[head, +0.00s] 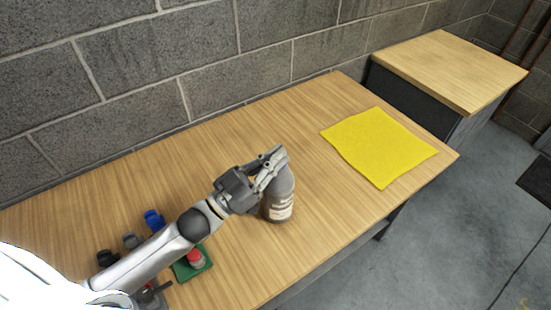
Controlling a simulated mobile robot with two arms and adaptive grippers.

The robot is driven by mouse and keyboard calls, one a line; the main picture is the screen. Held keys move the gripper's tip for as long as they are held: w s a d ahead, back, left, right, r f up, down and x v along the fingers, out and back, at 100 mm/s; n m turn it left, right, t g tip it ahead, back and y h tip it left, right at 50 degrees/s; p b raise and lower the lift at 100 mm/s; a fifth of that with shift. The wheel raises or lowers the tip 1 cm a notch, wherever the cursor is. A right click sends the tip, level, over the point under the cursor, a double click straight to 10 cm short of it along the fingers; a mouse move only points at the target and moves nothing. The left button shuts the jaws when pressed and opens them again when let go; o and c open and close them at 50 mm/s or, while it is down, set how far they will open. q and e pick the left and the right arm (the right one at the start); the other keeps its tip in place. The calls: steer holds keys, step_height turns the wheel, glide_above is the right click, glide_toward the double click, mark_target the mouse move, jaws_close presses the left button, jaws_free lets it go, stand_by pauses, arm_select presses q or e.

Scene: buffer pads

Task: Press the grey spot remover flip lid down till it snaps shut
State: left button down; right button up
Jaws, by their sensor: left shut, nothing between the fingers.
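A grey bottle with a pale label (279,207), seemingly the spot remover, stands upright on the wooden table. My left gripper (277,160) is shut, with its fingers at the top of the bottle. The fingers cover most of the bottle's top, so I cannot tell whether the flip lid is up or down, or whether the fingers touch it. My right gripper is not in view.
A yellow cloth (380,147) lies flat on the right of the table (300,120). Blue (154,220), grey and black items and a red-capped item (195,258) on a green pad (205,268) sit near my left arm. A wooden-topped cabinet (450,70) stands behind right.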

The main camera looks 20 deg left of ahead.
arm_select(q)
steer(key=s+a+b, duration=0.2)
steer(key=s+a, duration=0.3)
steer(key=s, duration=0.3)
steer(key=shift+a+f, duration=0.25)
steer(key=shift+f, duration=0.05)
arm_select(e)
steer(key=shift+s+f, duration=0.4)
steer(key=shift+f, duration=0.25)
